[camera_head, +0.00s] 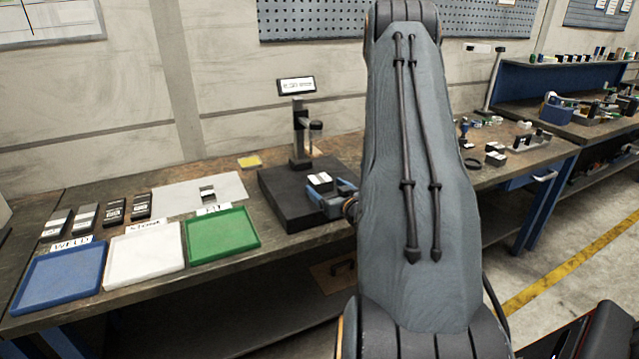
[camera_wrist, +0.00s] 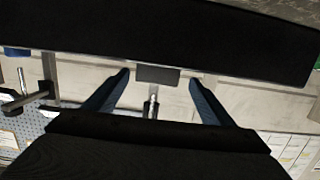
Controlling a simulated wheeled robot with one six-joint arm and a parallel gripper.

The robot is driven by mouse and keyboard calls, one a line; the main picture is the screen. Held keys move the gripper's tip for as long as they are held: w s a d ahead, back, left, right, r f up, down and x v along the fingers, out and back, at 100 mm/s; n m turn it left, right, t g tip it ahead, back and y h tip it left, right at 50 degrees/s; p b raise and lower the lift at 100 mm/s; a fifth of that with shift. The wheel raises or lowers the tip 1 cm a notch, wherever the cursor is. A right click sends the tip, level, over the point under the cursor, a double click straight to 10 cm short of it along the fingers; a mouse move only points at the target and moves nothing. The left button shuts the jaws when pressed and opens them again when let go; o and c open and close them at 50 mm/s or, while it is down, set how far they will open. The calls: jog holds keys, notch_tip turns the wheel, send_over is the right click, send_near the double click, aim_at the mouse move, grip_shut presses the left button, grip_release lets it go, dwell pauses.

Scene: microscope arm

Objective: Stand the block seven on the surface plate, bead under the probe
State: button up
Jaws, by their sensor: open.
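The dark surface plate (camera_head: 283,200) lies on the bench and carries a post with a probe (camera_head: 316,130). A block with a white label (camera_head: 320,180) sits on the plate, near the probe. My gripper (camera_head: 334,193) reaches in from the right, its blue jaws at that block. The wrist view appears upside down: the plate (camera_wrist: 200,35) spans the top, and the block (camera_wrist: 158,74) shows as a grey rectangle against it, between the open, spread jaws. The probe tip (camera_wrist: 152,103) lines up with the block. I cannot make out the bead or the block's number.
Blue (camera_head: 62,275), white (camera_head: 143,255) and green (camera_head: 222,236) trays line the front of the bench. Several labelled blocks (camera_head: 114,211) stand behind them. Another block (camera_head: 207,193) lies on a grey sheet (camera_head: 175,196). A display (camera_head: 296,86) tops the post.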

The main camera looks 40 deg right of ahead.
aim_at(321, 178)
jog(key=p+x, duration=0.1)
jog(key=x, duration=0.1)
jog(key=p+x, duration=0.1)
jog(key=x, duration=0.1)
jog(key=shift+w+d+r, duration=0.1)
jog(key=shift+d+r, duration=0.1)
jog(key=shift+d, duration=0.05)
jog(key=shift+w+d+f, duration=0.15)
jog(key=shift+w, duration=0.4)
jog(key=c, duration=2)
grip_shut()
